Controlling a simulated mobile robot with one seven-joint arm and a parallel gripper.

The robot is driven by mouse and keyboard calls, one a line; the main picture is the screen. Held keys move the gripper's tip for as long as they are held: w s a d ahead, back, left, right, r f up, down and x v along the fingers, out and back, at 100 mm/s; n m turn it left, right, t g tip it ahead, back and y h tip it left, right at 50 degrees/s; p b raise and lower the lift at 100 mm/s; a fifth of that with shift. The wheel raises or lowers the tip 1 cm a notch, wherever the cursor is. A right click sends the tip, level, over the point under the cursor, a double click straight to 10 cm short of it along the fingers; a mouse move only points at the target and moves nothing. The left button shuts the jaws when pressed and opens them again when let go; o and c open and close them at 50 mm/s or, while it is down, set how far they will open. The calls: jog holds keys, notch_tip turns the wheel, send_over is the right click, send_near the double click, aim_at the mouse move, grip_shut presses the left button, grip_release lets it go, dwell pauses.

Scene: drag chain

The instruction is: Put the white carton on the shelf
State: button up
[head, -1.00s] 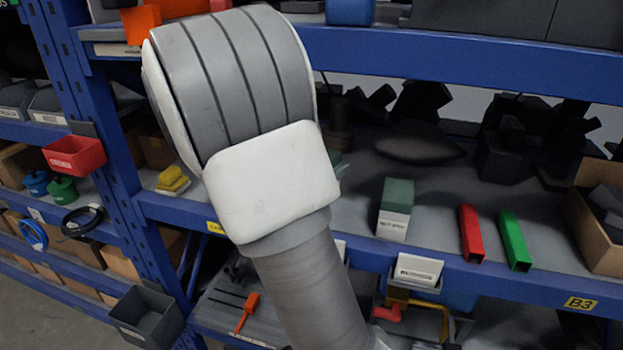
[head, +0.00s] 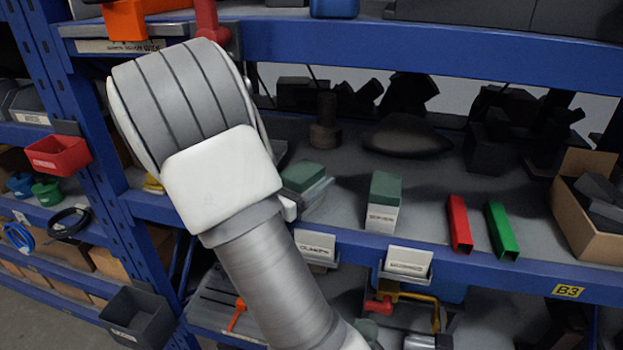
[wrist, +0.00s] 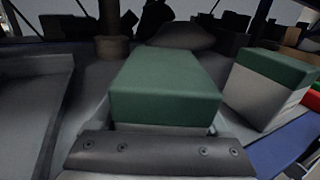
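The white carton has a green top and is in front of my gripper. In the head view the carton (head: 303,176) is just right of my wrist, over the shelf, turned a little, its lower part mostly hidden. In the wrist view the carton (wrist: 165,85) fills the middle, its pale front mostly hidden by the dark gripper body. My gripper (wrist: 160,130) has its fingers close along both sides of the carton and looks shut on it. Whether the carton's base touches the shelf (head: 345,175) is hidden.
A similar green-topped carton (head: 383,200) stands close on the right, also in the wrist view (wrist: 268,88). Red (head: 459,224) and green (head: 502,230) bars and a cardboard box (head: 590,210) lie farther right. Dark parts (head: 410,135) stand behind. The blue upper beam (head: 420,42) crosses above.

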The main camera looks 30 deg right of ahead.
jog(key=shift+o, duration=1.2)
jog(key=shift+r, duration=0.25)
jog(key=b+v, duration=0.1)
jog(key=v, duration=1.1)
jog(key=shift+s+f, duration=0.1)
